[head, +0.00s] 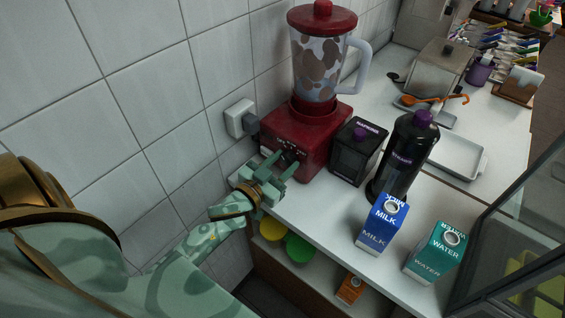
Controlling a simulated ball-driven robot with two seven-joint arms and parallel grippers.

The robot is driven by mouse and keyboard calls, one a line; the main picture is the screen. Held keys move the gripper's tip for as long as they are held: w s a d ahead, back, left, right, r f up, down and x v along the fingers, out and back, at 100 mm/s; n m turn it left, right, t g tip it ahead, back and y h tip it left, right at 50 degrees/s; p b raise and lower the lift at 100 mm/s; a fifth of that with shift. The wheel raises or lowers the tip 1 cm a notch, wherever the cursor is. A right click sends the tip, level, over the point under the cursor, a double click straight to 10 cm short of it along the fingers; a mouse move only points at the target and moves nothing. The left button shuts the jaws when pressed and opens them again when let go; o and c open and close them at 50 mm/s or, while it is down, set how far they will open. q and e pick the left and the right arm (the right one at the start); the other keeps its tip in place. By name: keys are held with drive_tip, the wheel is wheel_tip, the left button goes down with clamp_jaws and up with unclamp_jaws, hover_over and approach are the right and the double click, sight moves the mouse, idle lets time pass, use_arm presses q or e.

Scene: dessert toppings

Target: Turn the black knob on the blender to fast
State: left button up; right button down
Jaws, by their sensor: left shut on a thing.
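A red blender (308,139) stands on the counter against the tiled wall, its clear jug (318,69) on top holding brown, blotchy contents under a red lid. My left gripper (278,163) is at the front face of the blender base, with its fingers around the spot where the black knob (290,154) sits. The fingers are shut on the knob, which is mostly hidden by them. The knob's setting cannot be read. My right gripper is not in view.
A black box (357,151) and a dark bottle with a purple cap (402,158) stand right of the blender. Blue milk (381,226) and green water (433,251) cartons stand nearer the counter's front. A wall socket (240,118) is left of the blender. Yellow and green items lie on the shelf below.

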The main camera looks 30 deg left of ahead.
use_arm(q)
drive_tip(key=m+p, duration=0.1)
drive_tip(key=m, duration=0.2)
drive_tip(key=shift+m, duration=0.3)
drive_tip(key=m, duration=0.4)
drive_tip(key=shift+m, duration=0.3)
drive_tip(key=m, duration=0.3)
drive_tip(key=shift+m, duration=2.1)
drive_tip(key=shift+f, duration=0.1)
drive_tip(key=o, duration=1)
drive_tip(key=s, duration=1.1)
drive_tip(key=s+a+b, duration=0.1)
drive_tip(key=s, duration=0.4)
drive_tip(key=shift+s+a, duration=0.1)
drive_tip(key=shift+s, duration=0.1)
